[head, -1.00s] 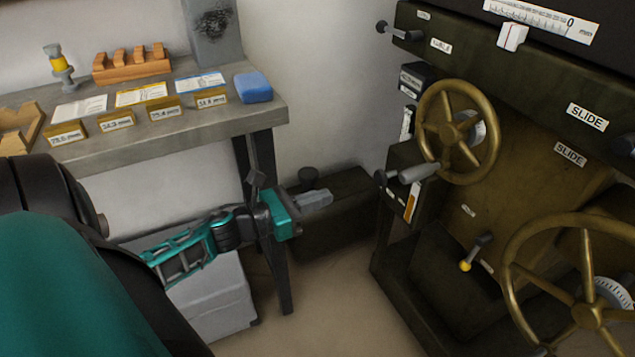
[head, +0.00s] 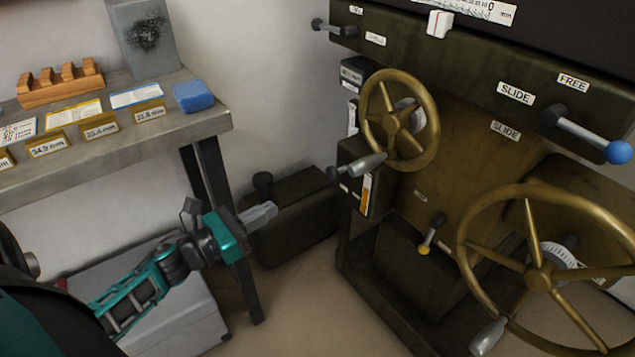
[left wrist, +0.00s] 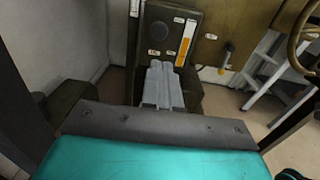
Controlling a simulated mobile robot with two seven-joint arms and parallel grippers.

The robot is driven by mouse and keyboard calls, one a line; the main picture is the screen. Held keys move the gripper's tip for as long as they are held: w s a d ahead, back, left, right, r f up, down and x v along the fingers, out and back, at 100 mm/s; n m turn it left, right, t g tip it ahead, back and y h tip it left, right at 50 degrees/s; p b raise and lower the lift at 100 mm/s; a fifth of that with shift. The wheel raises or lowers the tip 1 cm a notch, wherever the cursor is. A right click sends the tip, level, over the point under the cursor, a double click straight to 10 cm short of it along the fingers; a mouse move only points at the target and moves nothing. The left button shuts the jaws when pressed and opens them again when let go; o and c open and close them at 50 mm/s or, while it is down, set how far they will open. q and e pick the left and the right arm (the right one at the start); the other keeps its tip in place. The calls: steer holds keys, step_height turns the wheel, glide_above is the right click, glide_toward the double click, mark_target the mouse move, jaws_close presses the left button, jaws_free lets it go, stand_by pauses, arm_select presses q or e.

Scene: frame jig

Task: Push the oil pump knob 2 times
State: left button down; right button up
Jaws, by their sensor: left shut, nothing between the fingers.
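A small dark box with an orange-filled sight gauge (head: 366,194) sits on the left side of the machine. A black knob (head: 334,174) sticks out of this box; I take it for the oil pump knob, as the labels are too small to read. In the left wrist view the box face shows ahead with the round black knob (left wrist: 158,31). My left gripper (head: 268,211) is shut and empty, lower than the knob and to its left, apart from it. Its fingers (left wrist: 161,66) point toward the box in the wrist view. My right gripper is out of view.
A dark floor box (head: 295,225) with a black knob on top stands behind my left gripper. The workbench (head: 215,122) is at the left. Brass handwheels (head: 435,130) and a yellow-tipped lever (head: 430,238) are on the machine.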

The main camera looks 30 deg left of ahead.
arm_select(q)
steer(key=b, duration=0.2)
glide_toward(330, 176)
steer(key=x, duration=0.5)
steer(key=shift+w+d, duration=0.3)
steer(key=shift+w, duration=0.35)
steer(key=shift+w+d, duration=0.1)
steer(key=shift+w, duration=0.1)
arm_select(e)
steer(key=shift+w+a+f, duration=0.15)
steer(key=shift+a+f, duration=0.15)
arm_select(q)
steer(key=shift+x, duration=0.9)
steer(key=shift+w+d+b, duration=0.15)
steer(key=shift+w+b, duration=0.15)
steer(key=shift+w, duration=0.05)
steer(key=shift+r, duration=0.15)
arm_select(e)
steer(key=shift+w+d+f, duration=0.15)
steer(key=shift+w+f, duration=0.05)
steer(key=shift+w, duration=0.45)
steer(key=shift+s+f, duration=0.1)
